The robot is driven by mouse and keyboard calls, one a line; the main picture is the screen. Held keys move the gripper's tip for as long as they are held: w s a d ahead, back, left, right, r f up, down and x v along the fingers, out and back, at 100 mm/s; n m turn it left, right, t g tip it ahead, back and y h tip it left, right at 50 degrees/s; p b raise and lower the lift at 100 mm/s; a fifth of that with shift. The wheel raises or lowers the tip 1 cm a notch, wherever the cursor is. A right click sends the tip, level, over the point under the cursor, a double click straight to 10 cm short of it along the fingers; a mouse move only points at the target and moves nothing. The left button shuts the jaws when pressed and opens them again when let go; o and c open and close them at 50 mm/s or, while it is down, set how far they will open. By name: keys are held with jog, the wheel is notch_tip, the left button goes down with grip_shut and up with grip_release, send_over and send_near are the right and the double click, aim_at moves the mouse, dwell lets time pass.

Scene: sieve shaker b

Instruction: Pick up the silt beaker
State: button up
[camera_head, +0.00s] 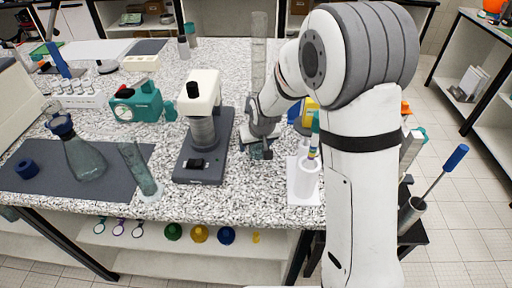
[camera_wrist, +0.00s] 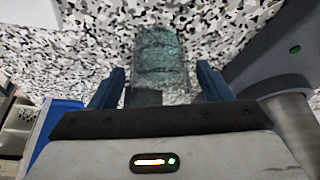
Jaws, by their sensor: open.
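A clear, greenish glass vessel, which looks like the silt beaker, shows in the wrist view (camera_wrist: 160,58), upper middle, lined up between my two blue fingers. My gripper (camera_wrist: 159,88) is open, with one finger to each side of the glass. I see no finger touching it. In the head view my gripper (camera_head: 262,142) is low over the counter, just right of the sieve shaker (camera_head: 203,125). A bit of glass (camera_head: 258,153) shows at its fingertips; the rest is hidden by the gripper. No label can be read.
A tall glass cylinder (camera_head: 259,50) stands behind my gripper. A white holder (camera_head: 304,180) with tools stands close on its right. The counter's front edge is close.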

jog(key=c, duration=1.2)
jog(key=shift+r, duration=0.1)
